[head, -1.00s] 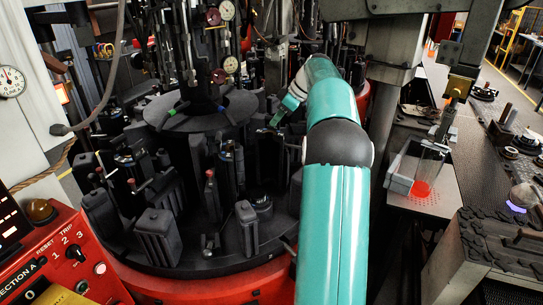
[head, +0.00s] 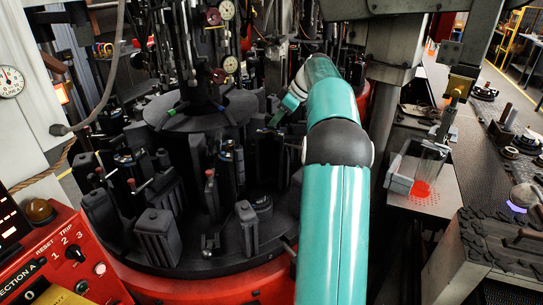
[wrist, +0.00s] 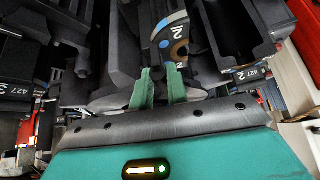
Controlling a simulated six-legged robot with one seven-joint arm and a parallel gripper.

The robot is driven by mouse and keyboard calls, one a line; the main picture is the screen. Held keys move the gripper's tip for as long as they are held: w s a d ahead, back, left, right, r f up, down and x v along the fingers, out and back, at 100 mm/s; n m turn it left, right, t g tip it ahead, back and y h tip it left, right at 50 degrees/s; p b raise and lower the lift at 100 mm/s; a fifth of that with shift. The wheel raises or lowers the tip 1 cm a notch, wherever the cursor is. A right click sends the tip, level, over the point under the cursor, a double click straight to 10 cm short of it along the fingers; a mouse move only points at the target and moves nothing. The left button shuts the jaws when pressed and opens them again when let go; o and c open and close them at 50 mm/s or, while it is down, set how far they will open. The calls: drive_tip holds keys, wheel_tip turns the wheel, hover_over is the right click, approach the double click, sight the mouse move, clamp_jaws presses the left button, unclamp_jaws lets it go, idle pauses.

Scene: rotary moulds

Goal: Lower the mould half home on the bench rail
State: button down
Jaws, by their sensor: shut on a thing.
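My gripper (wrist: 158,88) shows two green fingers close together in the wrist view, shut on a dark part taken to be the mould half (wrist: 160,72). Its outline merges with the dark metal around it. In the head view my gripper (head: 280,112) is small, past the bend of my arm and over the far right side of the round mould table. The held part cannot be told apart there. I cannot make out the bench rail or any contact with it.
A hollow dark block (wrist: 232,35) stands right of the fingers. The mould table (head: 190,262) carries several dark blocks and levers. A post (head: 392,90) and a grey bin (head: 399,183) stand right of my arm.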

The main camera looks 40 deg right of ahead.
drive_tip(key=shift+r, duration=2.95)
drive_tip(key=shift+a+r, duration=0.1)
drive_tip(key=shift+r, duration=2.7)
